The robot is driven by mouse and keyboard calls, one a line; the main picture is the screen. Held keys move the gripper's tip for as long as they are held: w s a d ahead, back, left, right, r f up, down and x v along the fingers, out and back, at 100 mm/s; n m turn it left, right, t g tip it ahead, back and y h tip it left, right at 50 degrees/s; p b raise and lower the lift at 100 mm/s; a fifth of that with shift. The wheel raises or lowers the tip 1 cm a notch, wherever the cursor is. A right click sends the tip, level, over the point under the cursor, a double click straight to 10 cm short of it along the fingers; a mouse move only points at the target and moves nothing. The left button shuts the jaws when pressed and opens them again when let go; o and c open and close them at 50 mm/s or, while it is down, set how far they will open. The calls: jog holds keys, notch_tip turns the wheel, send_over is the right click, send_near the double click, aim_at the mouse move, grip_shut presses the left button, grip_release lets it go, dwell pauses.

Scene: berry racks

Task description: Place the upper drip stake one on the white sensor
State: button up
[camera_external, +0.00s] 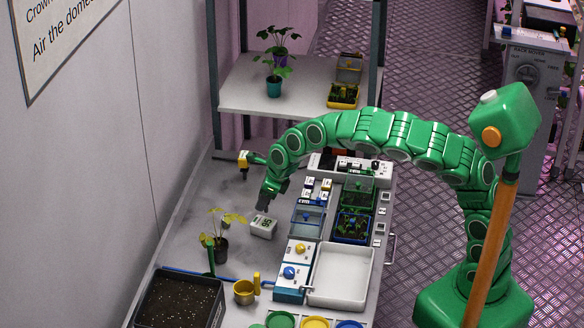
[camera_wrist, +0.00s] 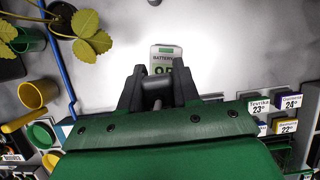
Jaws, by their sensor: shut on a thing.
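In the wrist view the white sensor (camera_wrist: 166,52) is just beyond my fingertips, with a green strip and the word "BATTERY".
A potted seedling (camera_external: 220,240) and a yellow mug (camera_external: 245,290) stand to the front left. A yellow-and-black fitting (camera_external: 243,164) stands behind. Bare bench lies left of the sensor.

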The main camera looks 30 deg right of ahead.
jog(key=shift+w+a+f, duration=0.25)
jog(key=shift+w+f, duration=0.15)
jog(key=shift+f, duration=1.7)
jog(key=shift+f, duration=0.2)
jog(key=o, duration=1)
jog(key=shift+r, duration=0.1)
jog(key=shift+v, duration=6.1)
